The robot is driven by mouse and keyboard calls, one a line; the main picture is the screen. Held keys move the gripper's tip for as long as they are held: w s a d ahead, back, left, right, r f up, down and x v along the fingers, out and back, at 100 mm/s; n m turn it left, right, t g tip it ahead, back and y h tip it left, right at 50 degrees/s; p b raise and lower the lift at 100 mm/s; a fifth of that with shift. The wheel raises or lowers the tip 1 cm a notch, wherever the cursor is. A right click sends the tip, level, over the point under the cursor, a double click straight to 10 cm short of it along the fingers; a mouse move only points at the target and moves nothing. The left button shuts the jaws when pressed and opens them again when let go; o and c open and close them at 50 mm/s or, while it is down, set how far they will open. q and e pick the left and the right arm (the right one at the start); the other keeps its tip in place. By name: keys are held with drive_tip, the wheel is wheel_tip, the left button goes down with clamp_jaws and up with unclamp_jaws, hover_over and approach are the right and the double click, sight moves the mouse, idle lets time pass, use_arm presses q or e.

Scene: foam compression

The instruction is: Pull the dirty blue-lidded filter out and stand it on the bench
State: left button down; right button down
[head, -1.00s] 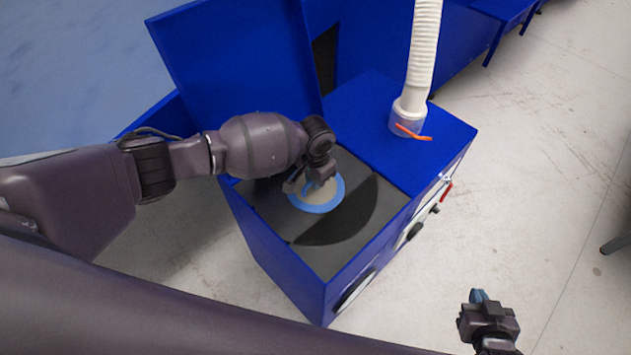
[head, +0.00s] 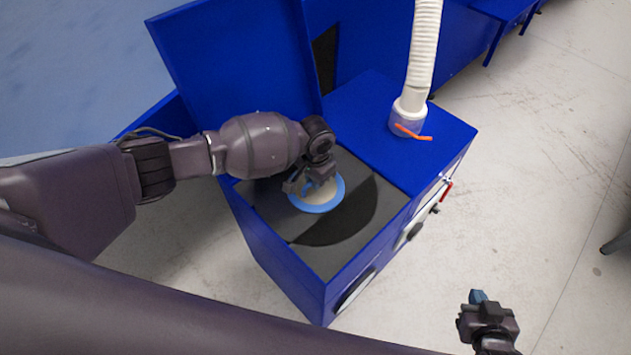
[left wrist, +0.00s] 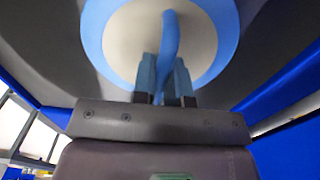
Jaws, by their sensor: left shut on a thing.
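The blue-lidded filter (head: 327,203) shows its round top, a blue ring around a pale disc, in the dark top of the open blue machine (head: 275,250). In the left wrist view the lid (left wrist: 117,42) fills the upper middle, with a blue handle (left wrist: 169,30) across it. My left gripper (head: 312,188) is over the lid, and in the left wrist view its fingers (left wrist: 165,78) are shut on the handle. The filter's body below the lid is hidden. My right gripper (head: 478,297) is away at the lower right, over the floor; its jaw opening is too small to judge.
The machine's raised blue lid (head: 235,60) stands behind my left arm. A white ribbed hose (head: 424,45) with an orange clamp rises from the flat blue top (head: 360,110) at the right. Red and black fittings are on the front.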

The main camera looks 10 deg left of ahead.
use_arm(q)
drive_tip(key=shift+r, duration=0.1)
wheel_tip(320, 180, up, 2)
drive_tip(key=shift+r+p, duration=0.1)
drive_tip(key=shift+p, duration=1.15)
drive_tip(key=shift+r+p, duration=0.35)
drive_tip(key=shift+p, duration=0.1)
drive_tip(key=shift+r, duration=0.25)
wheel_tip(320, 180, up, 2)
drive_tip(key=shift+r, duration=0.15)
wheel_tip(320, 180, up, 14)
drive_tip(key=shift+r, duration=0.15)
